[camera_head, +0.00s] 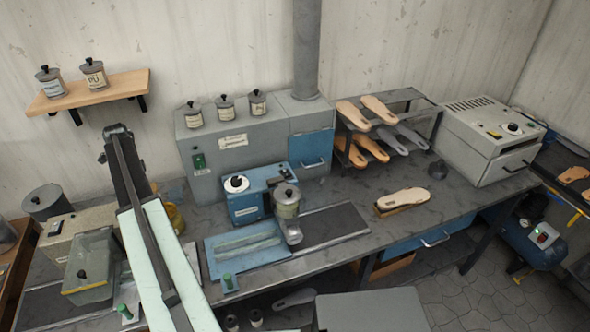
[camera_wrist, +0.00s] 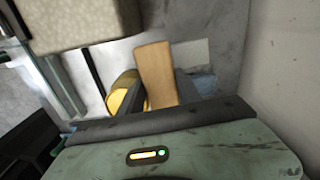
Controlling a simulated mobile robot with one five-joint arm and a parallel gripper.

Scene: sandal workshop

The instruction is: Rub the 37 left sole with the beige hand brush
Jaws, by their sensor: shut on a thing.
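In the wrist view my gripper (camera_wrist: 160,98) is shut on a tan, wood-coloured block, which looks like the beige hand brush (camera_wrist: 154,66). Its bristles cannot be made out. In the head view my arm rises at the left, and the gripper and brush cannot be made out. A beige sole (camera_head: 403,200) lies on a brown block on the bench, right of centre and well apart from my arm. More beige soles (camera_head: 367,112) lie on the rack, with orange and grey ones. No size marks are legible, so I cannot tell which is the 37 left sole.
A blue machine with a metal pot (camera_head: 286,205) and a blue tray (camera_head: 245,246) stand between my arm and the beige sole. A grey oven (camera_head: 490,135) stands at the right. A yellow round thing (camera_wrist: 122,92) is close beside the brush.

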